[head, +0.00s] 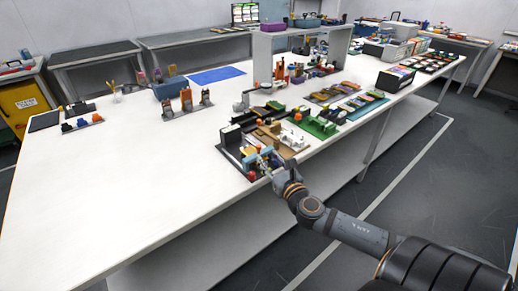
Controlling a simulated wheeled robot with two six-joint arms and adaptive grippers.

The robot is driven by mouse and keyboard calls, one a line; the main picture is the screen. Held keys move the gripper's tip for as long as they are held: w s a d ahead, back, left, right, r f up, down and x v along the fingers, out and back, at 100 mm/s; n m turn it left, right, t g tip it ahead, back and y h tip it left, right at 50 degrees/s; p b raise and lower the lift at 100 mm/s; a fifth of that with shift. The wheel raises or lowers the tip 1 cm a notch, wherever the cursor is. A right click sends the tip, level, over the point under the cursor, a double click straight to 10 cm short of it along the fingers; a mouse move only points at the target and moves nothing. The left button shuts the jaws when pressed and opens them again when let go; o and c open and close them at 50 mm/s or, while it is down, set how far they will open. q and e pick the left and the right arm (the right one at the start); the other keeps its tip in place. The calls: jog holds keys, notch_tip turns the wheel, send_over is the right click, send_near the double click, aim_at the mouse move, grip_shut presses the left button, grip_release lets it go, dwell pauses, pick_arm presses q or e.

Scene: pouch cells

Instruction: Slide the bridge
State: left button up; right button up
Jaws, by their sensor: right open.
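My right arm comes in from the lower right, and its gripper (267,164) is at the near edge of the workbench. The gripper is open, with its fingertips at a dark fixture (228,151) that carries small blue, red and yellow parts. Whether the fingertips touch any part is too small to tell. I cannot pick out the bridge with certainty among the small parts; the gripper covers some of the fixture. My left gripper is not in view.
Beside the fixture lie a tan board (285,139), a green tray (318,127) and several small parts. A raised grey shelf (300,33) stands behind. A blue mat (216,75) lies at the back.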

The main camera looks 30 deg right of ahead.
aim_at(260, 148)
jog(key=w, duration=0.5)
jog(key=w+d+p, duration=0.1)
jog(key=w, duration=0.2)
jog(key=shift+d, duration=0.1)
grip_shut()
